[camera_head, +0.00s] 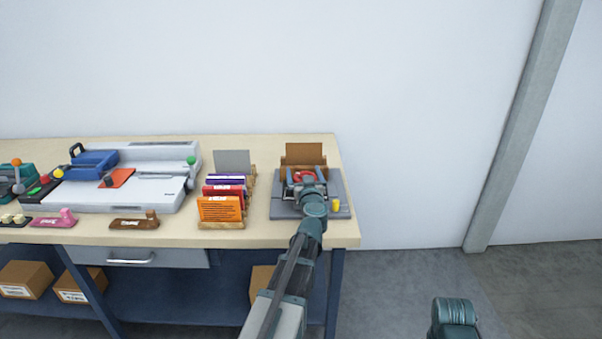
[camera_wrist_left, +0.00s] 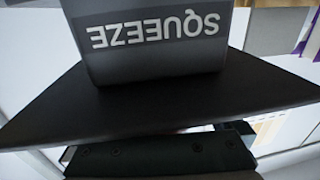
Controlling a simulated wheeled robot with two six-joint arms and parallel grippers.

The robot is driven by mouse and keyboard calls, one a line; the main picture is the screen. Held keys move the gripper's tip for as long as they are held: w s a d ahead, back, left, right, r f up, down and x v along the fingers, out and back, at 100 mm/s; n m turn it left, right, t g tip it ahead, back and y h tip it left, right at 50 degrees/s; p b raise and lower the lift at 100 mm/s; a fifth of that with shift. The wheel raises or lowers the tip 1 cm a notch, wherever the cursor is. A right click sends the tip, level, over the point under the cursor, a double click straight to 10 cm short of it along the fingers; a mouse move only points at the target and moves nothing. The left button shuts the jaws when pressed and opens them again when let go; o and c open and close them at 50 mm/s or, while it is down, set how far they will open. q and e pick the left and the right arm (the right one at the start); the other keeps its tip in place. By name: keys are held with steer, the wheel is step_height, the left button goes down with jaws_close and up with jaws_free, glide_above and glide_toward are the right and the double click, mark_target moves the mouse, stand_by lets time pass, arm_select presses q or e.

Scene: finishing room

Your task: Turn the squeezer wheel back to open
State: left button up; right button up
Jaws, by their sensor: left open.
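The squeezer stands on a grey base plate (camera_head: 337,205) at the right end of the bench. Its red wheel (camera_head: 304,176) shows only in part, behind my left gripper. My left gripper (camera_head: 306,187) is open and over the squeezer, at the wheel. Whether its fingers touch the wheel I cannot tell. In the left wrist view a dark block labelled SQUEEZE (camera_wrist_left: 155,38), its letters upside down, fills the top middle, very close to the camera. The wheel cannot be made out there.
A brown board (camera_head: 306,152) stands behind the squeezer, and a yellow knob (camera_head: 336,205) sits at its front right. A rack of upright cards (camera_head: 222,208) is to the left. Further left is a white binding machine (camera_head: 150,195). The floor right of the bench is clear.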

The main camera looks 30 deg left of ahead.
arm_select(q)
steer(key=c, duration=1)
steer(key=shift+y, duration=0.3)
steer(key=shift+n+g, duration=0.4)
steer(key=n+g+y, duration=0.3)
steer(key=g, duration=0.1)
steer(key=shift+s+a+y, duration=0.25)
steer(key=shift+a+y, duration=0.05)
steer(key=shift+y, duration=0.1)
steer(key=shift+s+a+n+g+y, duration=0.1)
steer(key=shift+s+n+g+y, duration=0.2)
steer(key=shift+n+g, duration=0.45)
steer(key=shift+s+a+n+g+y, duration=0.1)
steer(key=shift+n+g+y, duration=0.35)
steer(key=shift+g, duration=0.45)
steer(key=shift+s+n+g+y, duration=0.15)
steer(key=shift+n+g+y, duration=0.1)
steer(key=shift+n+g, duration=0.55)
steer(key=shift+s+g, duration=0.1)
steer(key=shift+g, duration=0.15)
steer(key=o, duration=1)
